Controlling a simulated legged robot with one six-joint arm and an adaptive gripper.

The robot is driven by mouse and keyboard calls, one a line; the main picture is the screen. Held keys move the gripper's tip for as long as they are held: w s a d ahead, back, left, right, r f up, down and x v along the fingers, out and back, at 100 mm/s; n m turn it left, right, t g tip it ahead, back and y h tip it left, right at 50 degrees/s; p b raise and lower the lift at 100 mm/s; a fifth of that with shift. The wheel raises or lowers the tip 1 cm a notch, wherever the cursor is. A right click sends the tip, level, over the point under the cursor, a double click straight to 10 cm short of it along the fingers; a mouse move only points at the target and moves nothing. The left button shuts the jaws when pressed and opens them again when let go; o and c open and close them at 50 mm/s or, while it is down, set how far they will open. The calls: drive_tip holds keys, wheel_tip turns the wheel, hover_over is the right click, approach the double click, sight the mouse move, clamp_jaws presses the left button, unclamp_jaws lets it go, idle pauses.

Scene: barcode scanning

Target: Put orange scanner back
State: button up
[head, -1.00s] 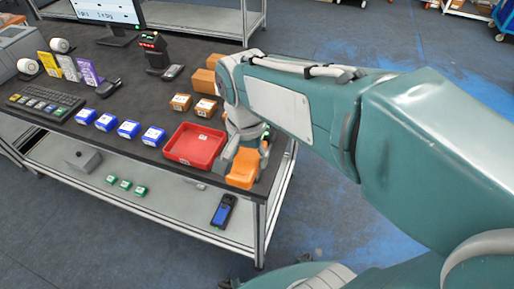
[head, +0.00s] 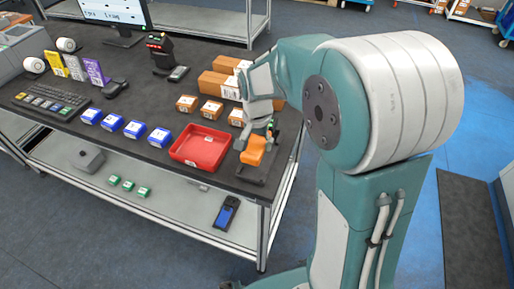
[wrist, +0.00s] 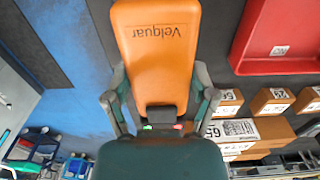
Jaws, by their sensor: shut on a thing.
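The orange scanner (head: 253,151) is above the right front corner of the dark table (head: 180,98), to the right of the red tray (head: 201,147). My gripper (head: 264,135) is around the scanner. In the wrist view the scanner's orange body (wrist: 157,45), lettered "Velquar", shows between the two fingers of my gripper (wrist: 160,104), which are shut on it at its sides. A small green and a small red light show at its near end. Below the scanner in the head view is a dark shape; I cannot tell whether the two touch.
Several orange-brown boxes (head: 211,110) stand behind the tray. Blue-and-white boxes (head: 134,129) line the table to its left. A black stand device (head: 160,52) is at the back. A dark handheld device (head: 226,212) lies on the lower shelf.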

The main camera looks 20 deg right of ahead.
sight(258, 142)
drive_tip(key=shift+s+d+f, duration=0.1)
drive_tip(key=shift+f, duration=1.1)
drive_tip(key=shift+f, duration=0.5)
drive_tip(key=o, duration=1.2)
drive_tip(key=shift+r, duration=0.1)
wheel_tip(258, 142, up, 13)
drive_tip(key=shift+s+f, duration=0.1)
drive_tip(key=shift+s+d+r+n+t, duration=0.2)
drive_tip(key=shift+s+r+n+t, duration=0.8)
drive_tip(key=shift+s, duration=2.15)
drive_tip(key=shift+s+d+r+n+t, duration=0.3)
drive_tip(key=shift+s+n+t, duration=0.8)
drive_tip(key=shift+s, duration=2)
drive_tip(key=shift+s+d+r+n+t, duration=0.15)
drive_tip(key=shift+s+r+n+t, duration=0.55)
drive_tip(key=shift+s+n, duration=1.65)
